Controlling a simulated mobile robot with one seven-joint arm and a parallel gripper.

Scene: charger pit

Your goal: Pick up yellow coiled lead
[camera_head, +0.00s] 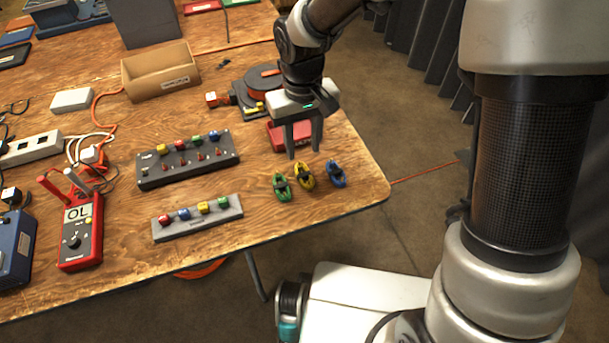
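The yellow coiled lead (304,175) lies on the wooden table near its right front corner. A green coiled lead (282,186) lies close on its left and a blue one (336,174) on its right. My gripper (303,152) points down just above and behind the yellow lead. Its two fingers are apart with nothing visible between them. The gap between the fingertips and the lead is hard to judge from this view.
A red box (290,134) sits behind my gripper's fingers. The table's right edge is close to the leads. Bare wood lies in front of them.

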